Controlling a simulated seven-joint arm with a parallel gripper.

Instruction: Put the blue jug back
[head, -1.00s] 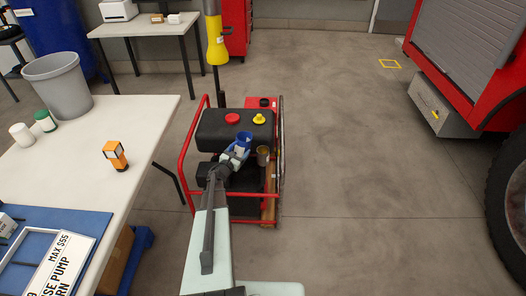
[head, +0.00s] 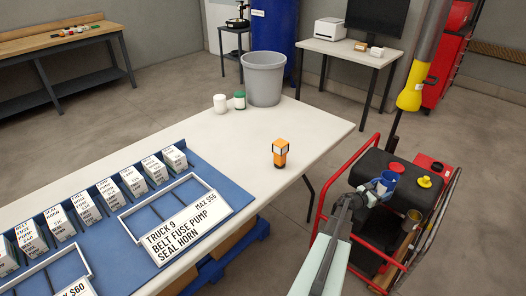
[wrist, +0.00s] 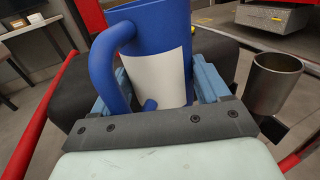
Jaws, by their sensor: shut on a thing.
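The blue jug (wrist: 163,28) has a white band and a blue handle, and it fills the upper middle of the wrist view. My gripper (wrist: 160,88) is shut on it, with a light-blue finger on each side of its body. The jug is upright or nearly so. In the head view, the jug (head: 388,180) is small, at the end of my arm (head: 345,215), in front of the black tank of the red-framed pump (head: 375,167). Whether its base touches anything is hidden.
A metal cup (wrist: 274,82) stands right of the jug. The white table (head: 215,140) holds an orange-black item (head: 280,152), a grey bin (head: 264,78), a white container (head: 219,103), a green-topped container (head: 239,99) and a blue mat with cards (head: 205,183). A yellow-necked pole (head: 411,92) rises behind the pump.

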